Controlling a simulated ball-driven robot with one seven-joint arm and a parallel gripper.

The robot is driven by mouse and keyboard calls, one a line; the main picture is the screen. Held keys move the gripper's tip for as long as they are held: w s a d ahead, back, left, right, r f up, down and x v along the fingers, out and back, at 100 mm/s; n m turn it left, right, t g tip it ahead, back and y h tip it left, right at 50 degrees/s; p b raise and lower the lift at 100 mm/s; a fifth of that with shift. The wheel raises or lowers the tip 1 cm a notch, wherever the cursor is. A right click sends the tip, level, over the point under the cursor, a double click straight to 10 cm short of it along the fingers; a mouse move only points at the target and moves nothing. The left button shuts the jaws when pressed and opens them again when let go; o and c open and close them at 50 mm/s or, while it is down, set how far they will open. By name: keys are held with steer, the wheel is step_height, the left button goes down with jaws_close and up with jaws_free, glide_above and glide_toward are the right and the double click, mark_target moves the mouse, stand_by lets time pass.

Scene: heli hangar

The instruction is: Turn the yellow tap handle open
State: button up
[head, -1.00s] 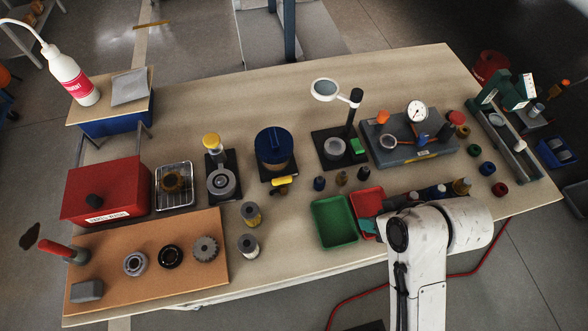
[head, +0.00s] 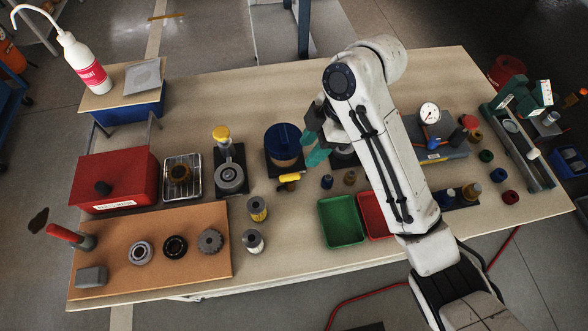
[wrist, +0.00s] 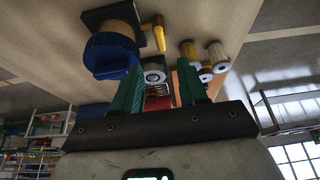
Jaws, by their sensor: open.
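The yellow tap handle (head: 289,178) sits low on the front of a small blue-lidded drum (head: 283,141) on a dark base. In the wrist view the yellow handle (wrist: 159,38) sticks out beside the blue lid (wrist: 112,55), above and beyond the fingers. My gripper (head: 313,149) has teal fingers and is just right of the drum, apart from the handle. In the wrist view my gripper (wrist: 160,86) is open, with nothing held between its fingers. My arm hides part of the table to the right.
A green tray (head: 341,222) and a red tray (head: 374,216) lie in front. Small bottles (head: 327,182) stand right of the handle. A device with a yellow knob (head: 221,134) stands left of the drum. Bare tabletop lies before the handle.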

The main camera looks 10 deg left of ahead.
mark_target(291, 175)
steer(key=b+x, duration=0.2)
steer(key=x, duration=0.8)
steer(key=shift+b, duration=0.35)
jaws_close()
